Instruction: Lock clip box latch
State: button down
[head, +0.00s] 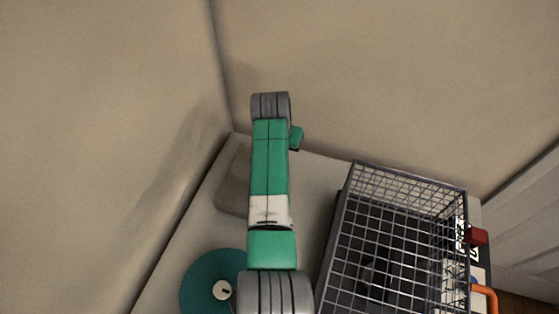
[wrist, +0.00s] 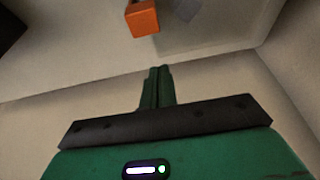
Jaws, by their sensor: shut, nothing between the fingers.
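My gripper (wrist: 157,72) shows in the wrist view with its green fingers together and nothing between them. An orange block (wrist: 143,18), which may be the clip box latch, is at the top of that view, beyond and slightly left of the fingertips and apart from them. A see-through greyish shape (wrist: 205,28), possibly the clip box, lies to its right, cut off by the top edge. In the head view a pale box-like shape (head: 233,182) sits on the table left of my arm, partly hidden by it. Whether the latch is open or closed cannot be told.
A dark wire basket (head: 352,215) stands on the table right of my arm. Red and orange parts (head: 485,296) show at its right side. Beige walls meet in a corner close behind the table. Some pale tabletop (head: 315,185) is bare between my arm and the basket.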

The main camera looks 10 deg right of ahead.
jog(key=p+v, duration=0.2)
jog(key=v, duration=0.7)
jog(key=shift+r+p, duration=0.2)
jog(key=shift+p, duration=0.2)
jog(key=shift+s+a, duration=0.1)
notch_tip(320, 180, up, 48)
jog(key=s+n+t+p, duration=0.25)
jog(key=t+p, duration=0.95)
jog(key=p, duration=1)
jog(key=s+a+r+t+p, duration=0.1)
jog(key=s+r+t+p, duration=0.2)
jog(key=s+r, duration=0.4)
jog(key=s+a+r+n+t+y+p, duration=0.1)
jog(key=s+r+p, duration=0.5)
jog(key=r, duration=0.8)
jog(key=s+a+r+n+t+y+p, duration=0.1)
jog(key=s+r+t+p, duration=0.3)
jog(key=s+r, duration=0.6)
jog(key=shift+a+r+t, duration=0.5)
jog(key=shift+a+t, duration=0.3)
jog(key=shift+a, duration=0.05)
jog(key=shift+n, duration=0.25)
